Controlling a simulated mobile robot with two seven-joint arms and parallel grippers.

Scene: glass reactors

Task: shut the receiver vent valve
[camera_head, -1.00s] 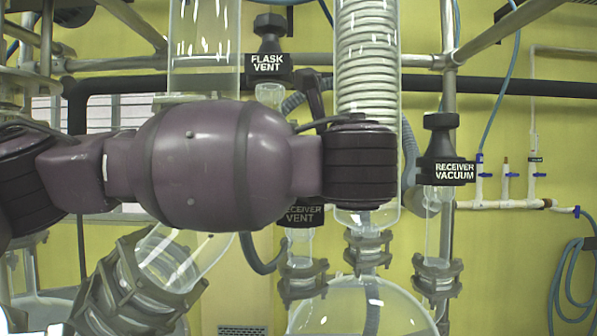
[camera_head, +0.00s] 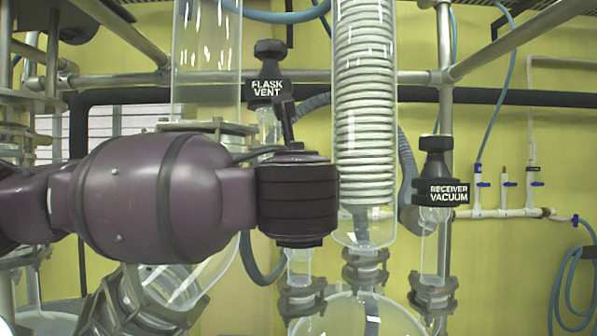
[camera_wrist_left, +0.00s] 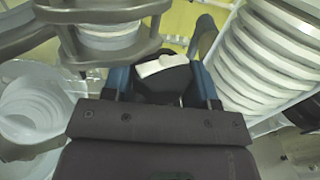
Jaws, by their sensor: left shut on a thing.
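The receiver vent valve's black knob and label are hidden in the head view behind my left wrist. Only its clear glass stem (camera_head: 300,264) shows below, above the round receiver. In the left wrist view, the blue fingers of my left gripper (camera_wrist_left: 163,74) stand on both sides of a black valve body (camera_wrist_left: 164,86) with a white patch, and are shut on it. This body lies where the receiver vent valve is; its label cannot be read. My left gripper's fingers are hidden in the head view. My right gripper is not in view.
The flask vent valve (camera_head: 267,86) stands just above my left wrist. The coiled glass condenser (camera_head: 364,120) is close on the right, with the receiver vacuum valve (camera_head: 437,190) beyond it. The glass receiver (camera_head: 358,316) is below. Metal frame bars cross behind.

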